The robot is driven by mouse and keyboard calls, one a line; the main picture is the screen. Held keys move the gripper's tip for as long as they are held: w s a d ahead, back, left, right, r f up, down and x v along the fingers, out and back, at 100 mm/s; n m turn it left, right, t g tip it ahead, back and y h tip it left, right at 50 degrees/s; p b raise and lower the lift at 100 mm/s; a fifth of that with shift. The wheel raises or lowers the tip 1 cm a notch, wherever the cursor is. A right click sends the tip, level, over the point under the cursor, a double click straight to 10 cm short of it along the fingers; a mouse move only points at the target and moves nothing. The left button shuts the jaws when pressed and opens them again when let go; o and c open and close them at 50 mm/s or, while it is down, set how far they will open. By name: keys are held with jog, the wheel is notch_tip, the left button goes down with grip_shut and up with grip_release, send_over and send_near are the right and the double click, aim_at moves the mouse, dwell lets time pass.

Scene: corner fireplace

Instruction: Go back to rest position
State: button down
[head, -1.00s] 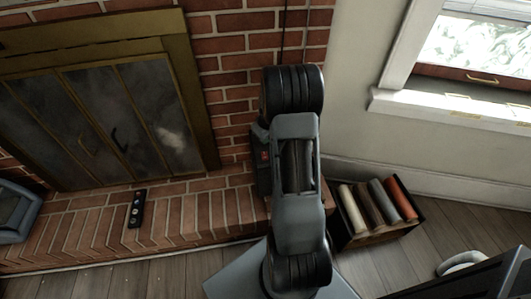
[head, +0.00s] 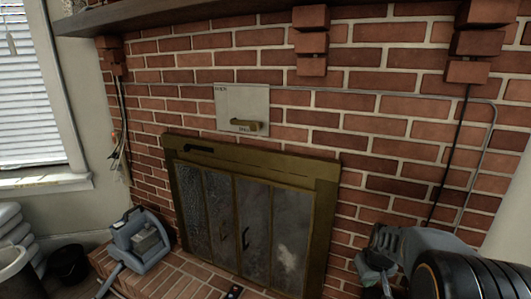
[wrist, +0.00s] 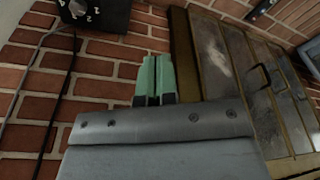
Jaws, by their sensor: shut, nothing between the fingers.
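My gripper shows in the wrist view (wrist: 155,78). Its two green fingers lie side by side, shut with nothing between them, in front of the brick wall. The fireplace doors (wrist: 240,75) stand to the right of the fingers. In the head view my arm folds in at the lower right corner, in front of the brick wall and right of the fireplace (head: 255,168). The fingertips are hard to make out there.
A blue-grey device (head: 140,240) stands on the brick hearth (head: 185,275) at left. A metal panel with a handle (head: 242,108) is on the wall above the fireplace. A black dial box (wrist: 98,14) with a cable is at upper left in the wrist view.

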jog(key=s+a+r+p, duration=0.4)
jog(key=s+r, duration=0.1)
jog(key=r, duration=0.3)
jog(key=s+a+r+t+p, duration=0.1)
jog(key=s+a+r+p, duration=0.4)
jog(key=r, duration=0.3)
jog(key=s+a+r+p, duration=0.4)
jog(key=s+r+p, duration=0.1)
jog(key=r, duration=0.3)
jog(key=shift+a+r+m, duration=0.2)
jog(key=shift+r+m, duration=0.15)
jog(key=shift+m, duration=0.05)
jog(key=shift+f, duration=0.1)
jog(key=w+d+f+m+g+b, duration=0.1)
jog(key=w+d+f+m+b, duration=0.25)
jog(key=f, duration=0.55)
jog(key=w+d+f+m+g+b, duration=0.1)
jog(key=d+f+m+b, duration=0.1)
jog(key=d+f+b, duration=0.45)
jog(key=w+d+f+m+g+b, duration=0.1)
jog(key=w+d+f+m+b, duration=0.2)
jog(key=f+b, duration=0.55)
jog(key=w+d+f+m+t, duration=0.1)
jog(key=w+d+f+m, duration=0.7)
jog(key=f+m, duration=0.3)
jog(key=shift+d+f+m+h+b, duration=0.4)
jog(key=shift+d+m, duration=0.15)
jog(key=shift+m, duration=1.3)
